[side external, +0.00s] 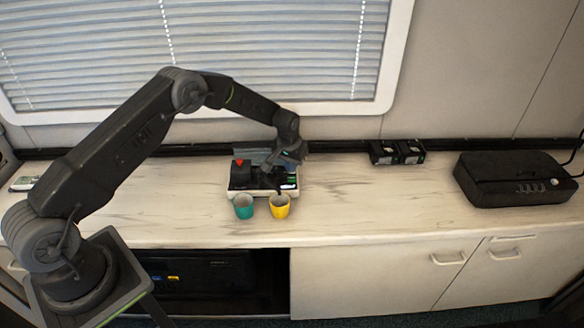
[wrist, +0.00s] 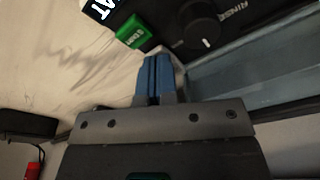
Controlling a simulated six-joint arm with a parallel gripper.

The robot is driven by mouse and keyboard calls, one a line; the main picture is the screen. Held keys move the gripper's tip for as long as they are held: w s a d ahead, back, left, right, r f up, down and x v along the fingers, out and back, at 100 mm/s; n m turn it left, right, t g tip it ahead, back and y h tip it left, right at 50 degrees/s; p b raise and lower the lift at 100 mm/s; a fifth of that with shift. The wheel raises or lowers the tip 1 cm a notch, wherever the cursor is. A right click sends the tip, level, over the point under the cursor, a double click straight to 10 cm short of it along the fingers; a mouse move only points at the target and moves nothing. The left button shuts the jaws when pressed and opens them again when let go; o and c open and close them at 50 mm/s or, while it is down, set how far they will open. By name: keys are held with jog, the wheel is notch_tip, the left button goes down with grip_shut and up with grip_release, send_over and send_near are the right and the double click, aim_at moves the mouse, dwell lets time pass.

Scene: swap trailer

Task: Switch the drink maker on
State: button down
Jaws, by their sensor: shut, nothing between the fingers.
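The drink maker (side external: 240,185), a low white and black machine with a red mark, stands on the counter below the window. The wrist view shows part of its dark panel (wrist: 248,38) close up, with a green START button (wrist: 133,33) and a round black knob (wrist: 200,24) beside the word RINSE. My gripper (wrist: 157,60) is shut and empty, its blue fingers together. Their tips appear just below the green button and left of the knob in the wrist view; I cannot tell whether they touch anything. In the side view my gripper (side external: 271,168) is over the machine's right part and hides some of it.
A teal cup (side external: 243,212) and a yellow cup (side external: 281,211) stand in front of the drink maker. Black cassettes (side external: 397,152) lie at the back, and a black box (side external: 512,179) sits at the right. The counter (side external: 370,205) between is clear.

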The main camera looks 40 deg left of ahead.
jog(key=shift+r, duration=3.5)
jog(key=s+d+r+t, duration=0.1)
jog(key=s+d+r, duration=0.1)
jog(key=s+r, duration=0.45)
jog(key=s+d+r+m, duration=0.1)
jog(key=s+r, duration=0.2)
jog(key=r, duration=0.6)
jog(key=s+d+r+t, duration=0.1)
jog(key=s+d+r, duration=0.1)
jog(key=s+r, duration=0.35)
jog(key=s+d+r+m+t, duration=0.1)
jog(key=s+r, duration=0.1)
jog(key=s, duration=1)
jog(key=s+d+r+m, duration=0.1)
jog(key=s+d+r, duration=0.1)
jog(key=s, duration=0.9)
jog(key=shift+s+d+r+t, duration=0.2)
jog(key=shift+s+t, duration=0.2)
